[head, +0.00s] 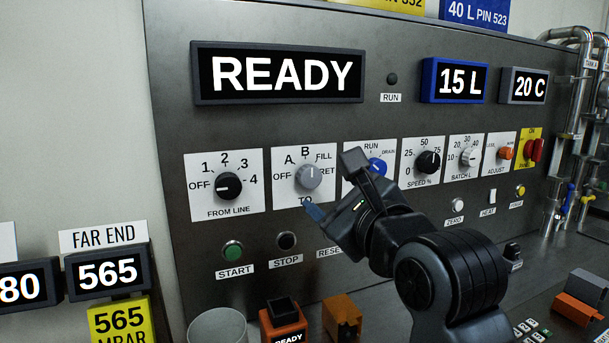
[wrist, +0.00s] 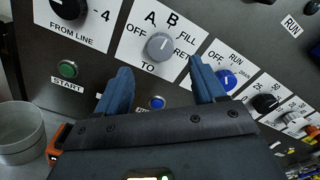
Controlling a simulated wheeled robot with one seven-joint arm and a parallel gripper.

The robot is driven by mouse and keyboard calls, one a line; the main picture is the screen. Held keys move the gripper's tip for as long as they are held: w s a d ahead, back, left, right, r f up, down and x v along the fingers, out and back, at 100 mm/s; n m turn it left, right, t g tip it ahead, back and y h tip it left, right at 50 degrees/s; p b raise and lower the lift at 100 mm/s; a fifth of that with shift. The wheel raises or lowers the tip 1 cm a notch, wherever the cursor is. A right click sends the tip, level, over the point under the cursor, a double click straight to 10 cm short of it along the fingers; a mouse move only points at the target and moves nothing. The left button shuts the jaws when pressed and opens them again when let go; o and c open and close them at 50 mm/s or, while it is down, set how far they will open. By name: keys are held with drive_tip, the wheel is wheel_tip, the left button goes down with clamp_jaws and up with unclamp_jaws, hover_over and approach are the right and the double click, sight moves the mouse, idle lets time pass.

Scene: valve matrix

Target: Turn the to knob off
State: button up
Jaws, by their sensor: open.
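The TO knob (head: 310,176) is a round grey dial on a white plate marked OFF, A, B, FILL and RET. Its white mark points upward, roughly between B and FILL; the exact position is hard to tell. It also shows in the wrist view (wrist: 159,46), ahead of my fingers. My gripper (head: 335,186) is open and empty, in front of the panel at the lower right of the knob. In the wrist view its two blue fingers (wrist: 159,80) stand wide apart below the knob, not seen touching it.
The black FROM LINE knob (head: 228,186) is to the left. The blue RUN/DRAIN knob (head: 377,167) is to the right, its plate partly hidden by my gripper. Below are the green START button (head: 233,251) and black STOP button (head: 286,240). The display (head: 278,73) reads READY.

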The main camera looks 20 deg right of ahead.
sight(311, 178)
drive_tip(key=w+p, duration=0.1)
drive_tip(key=w, duration=0.6)
drive_tip(key=shift+w, duration=0.35)
drive_tip(key=c, duration=1.1)
